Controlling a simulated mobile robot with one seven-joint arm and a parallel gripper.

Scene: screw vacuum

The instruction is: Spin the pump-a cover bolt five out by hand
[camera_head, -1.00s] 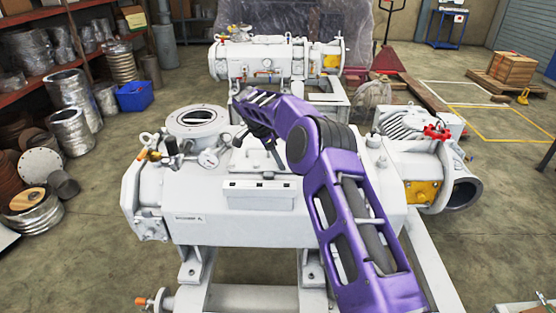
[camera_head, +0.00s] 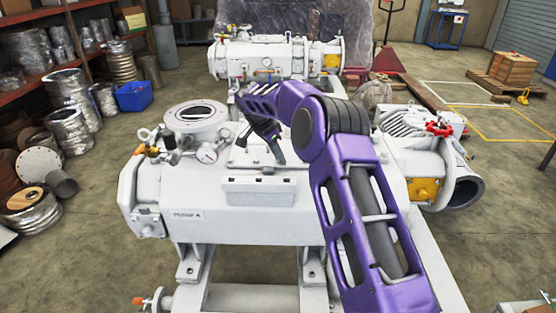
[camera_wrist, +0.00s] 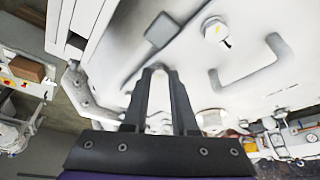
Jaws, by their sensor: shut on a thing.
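Pump A (camera_head: 225,222) is the large white pump in front, with its name on the front face. Its raised cover plate (camera_head: 243,155) is partly hidden by my arm. My gripper (camera_head: 279,158) points down at the right part of the cover. In the wrist view my gripper (camera_wrist: 159,72) is shut on a small pale cover bolt (camera_wrist: 159,68) between the fingertips. Its number cannot be read. A bent handle (camera_wrist: 250,78) stands right of the fingers.
A pale tray (camera_head: 258,190) is on the pump's front edge, just below my gripper. A second pump (camera_head: 265,62) stands behind. My purple arm covers the pump's right part.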

